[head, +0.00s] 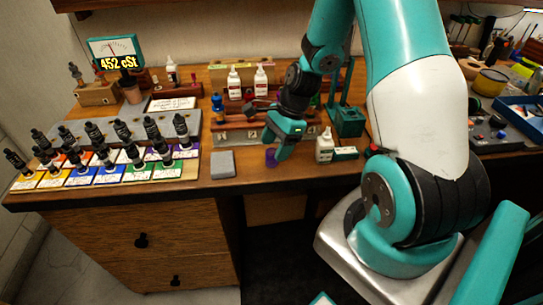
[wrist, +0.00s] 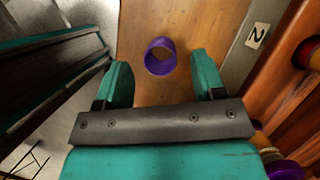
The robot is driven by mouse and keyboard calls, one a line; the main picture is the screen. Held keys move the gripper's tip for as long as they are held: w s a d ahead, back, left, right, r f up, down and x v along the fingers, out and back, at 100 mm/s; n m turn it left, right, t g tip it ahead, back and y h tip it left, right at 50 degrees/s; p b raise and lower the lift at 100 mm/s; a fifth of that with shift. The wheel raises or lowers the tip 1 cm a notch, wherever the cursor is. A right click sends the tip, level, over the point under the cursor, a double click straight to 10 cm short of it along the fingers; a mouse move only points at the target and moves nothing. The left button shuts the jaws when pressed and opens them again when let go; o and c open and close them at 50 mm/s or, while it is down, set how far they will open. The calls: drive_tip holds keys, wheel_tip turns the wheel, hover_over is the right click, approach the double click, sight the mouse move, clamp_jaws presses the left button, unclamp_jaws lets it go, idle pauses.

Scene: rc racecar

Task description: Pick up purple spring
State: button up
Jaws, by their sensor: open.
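The purple spring (wrist: 160,56) is a short ring-like coil on the wooden bench top. In the wrist view it sits just beyond the two teal fingers, between their lines and apart from both. In the head view the spring (head: 271,158) is a small purple shape near the bench's front edge, at the lower left of my gripper (head: 284,145). My gripper (wrist: 164,80) is open and empty, its fingers spread wider than the spring. The exact height of the fingers above the bench is hard to tell.
A grey block (head: 223,164) lies left of the spring. A white bottle (head: 325,145) stands to its right. Several dropper bottles on coloured cards fill the bench's left.

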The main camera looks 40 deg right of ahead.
sight(267, 165)
drive_tip(key=x, duration=0.3)
drive_tip(key=shift+f, duration=0.15)
drive_tip(key=shift+c, duration=0.2)
drive_tip(key=c, duration=0.9)
drive_tip(key=shift+c, duration=0.2)
